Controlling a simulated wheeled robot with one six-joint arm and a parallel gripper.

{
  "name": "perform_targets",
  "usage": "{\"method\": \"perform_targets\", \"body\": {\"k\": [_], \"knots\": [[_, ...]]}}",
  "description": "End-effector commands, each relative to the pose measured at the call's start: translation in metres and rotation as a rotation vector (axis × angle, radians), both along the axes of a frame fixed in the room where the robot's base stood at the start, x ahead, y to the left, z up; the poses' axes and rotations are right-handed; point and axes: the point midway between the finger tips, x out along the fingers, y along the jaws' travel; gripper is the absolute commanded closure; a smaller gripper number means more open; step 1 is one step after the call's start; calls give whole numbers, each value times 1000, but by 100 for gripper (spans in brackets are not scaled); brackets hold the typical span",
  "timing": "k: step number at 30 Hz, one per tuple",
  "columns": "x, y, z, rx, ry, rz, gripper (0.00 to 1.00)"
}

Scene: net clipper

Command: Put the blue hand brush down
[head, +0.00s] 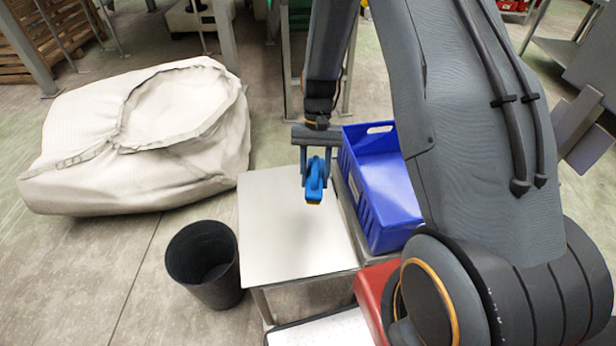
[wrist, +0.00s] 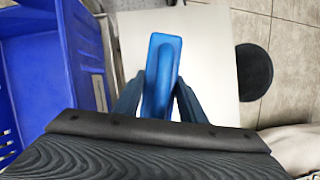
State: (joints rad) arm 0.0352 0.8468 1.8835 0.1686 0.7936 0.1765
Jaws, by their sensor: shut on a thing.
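The blue hand brush (head: 315,182) is held in my gripper (head: 317,172), above the pale table (head: 275,245) in the head view. Its yellowish bristles point down. In the wrist view the blue brush (wrist: 162,70) sits between the two dark fingers of my gripper (wrist: 158,100), with the pale table top (wrist: 210,50) below it. My gripper is shut on the brush. The table top shows bare around it. The exact gap between bristles and table cannot be told.
A blue crate (head: 392,205) stands close along the table's right side. A black bin (head: 203,265) stands on the floor at the table's left. A large whitish sack (head: 80,150) lies farther left. Something red (head: 372,290) is at the front right, partly behind my arm.

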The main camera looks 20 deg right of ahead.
Motion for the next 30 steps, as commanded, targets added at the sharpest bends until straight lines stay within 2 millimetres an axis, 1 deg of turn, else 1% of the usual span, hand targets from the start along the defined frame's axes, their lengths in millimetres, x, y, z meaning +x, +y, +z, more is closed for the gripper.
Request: {"method": "perform_targets", "body": {"k": [1,2,3,5,6,9,12,15,18,20,27,30], "knots": [[9,2,-9,2,-1,-139,93],[14,4,-12,1,-2,-237,93],[22,6,-16,1,-2,-372,93],[35,7,-20,1,-2,-576,93],[43,8,-23,1,-1,-706,93],[63,4,-27,1,0,-1006,93],[79,-2,-31,1,0,-1241,93],[89,-7,-32,1,0,-1404,93],[95,-11,-34,1,1,-1496,93],[96,-12,-39,0,2,-1525,93],[96,-12,-80,-2,4,-1538,93],[97,-12,-91,-1,3,-1537,93]]}}
